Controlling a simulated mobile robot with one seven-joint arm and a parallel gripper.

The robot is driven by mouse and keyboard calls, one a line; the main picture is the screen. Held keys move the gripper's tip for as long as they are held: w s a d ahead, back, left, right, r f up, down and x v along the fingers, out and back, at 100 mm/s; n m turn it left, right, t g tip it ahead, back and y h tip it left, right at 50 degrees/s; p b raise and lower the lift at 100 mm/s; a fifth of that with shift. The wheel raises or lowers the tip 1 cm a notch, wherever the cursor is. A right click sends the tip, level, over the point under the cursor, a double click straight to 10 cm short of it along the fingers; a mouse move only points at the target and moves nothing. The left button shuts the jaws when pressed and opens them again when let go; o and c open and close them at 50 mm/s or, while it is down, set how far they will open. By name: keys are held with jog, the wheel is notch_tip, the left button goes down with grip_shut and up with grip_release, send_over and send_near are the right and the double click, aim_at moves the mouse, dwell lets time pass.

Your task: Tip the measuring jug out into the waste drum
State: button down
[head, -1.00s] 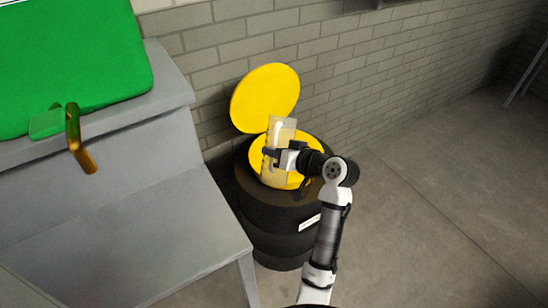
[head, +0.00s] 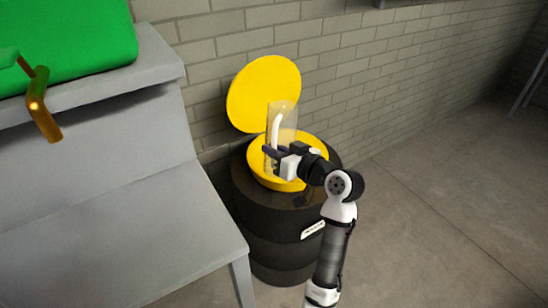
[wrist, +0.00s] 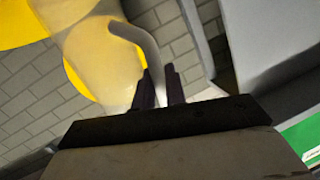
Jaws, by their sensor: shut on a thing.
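The measuring jug (head: 286,115) is clear with a yellowish tint and a pale handle. It looks near upright in the head view, over the yellow mouth of the waste drum (head: 275,222). The drum is black and ribbed, with its round yellow lid (head: 262,92) standing open against the wall. My gripper (head: 271,155) is shut on the jug's handle. In the wrist view, the dark fingers (wrist: 159,90) close around the handle (wrist: 140,38), beside the jug's body (wrist: 98,55). I cannot tell what the jug holds. My gripper hides part of its lower side.
A grey bench (head: 110,210) stands left of the drum, with a green panel (head: 65,45) and a bent orange-brown pipe (head: 42,105) above it. A brick wall (head: 385,62) is close behind the drum. The floor (head: 450,220) at right is clear.

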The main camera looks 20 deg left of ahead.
jog(key=shift+w+a+f+n+t+y+b, duration=0.1)
jog(key=shift+w+f+n+y+b, duration=0.3)
jog(key=shift+b, duration=0.8)
jog(key=shift+d+f+n+t+h+b, duration=0.15)
jog(key=shift+f+b, duration=0.45)
jog(key=shift+b, duration=0.6)
jog(key=shift+w+a+f+n+t+y+b, duration=0.15)
jog(key=shift+w+f+n+y+b, duration=0.25)
jog(key=shift+b, duration=0.8)
jog(key=shift+f+n+b, duration=0.25)
jog(key=shift+f+b, duration=0.05)
jog(key=shift+b, duration=0.75)
jog(key=shift+w+b, duration=0.1)
jog(key=shift+b, duration=0.2)
jog(key=shift+r, duration=0.1)
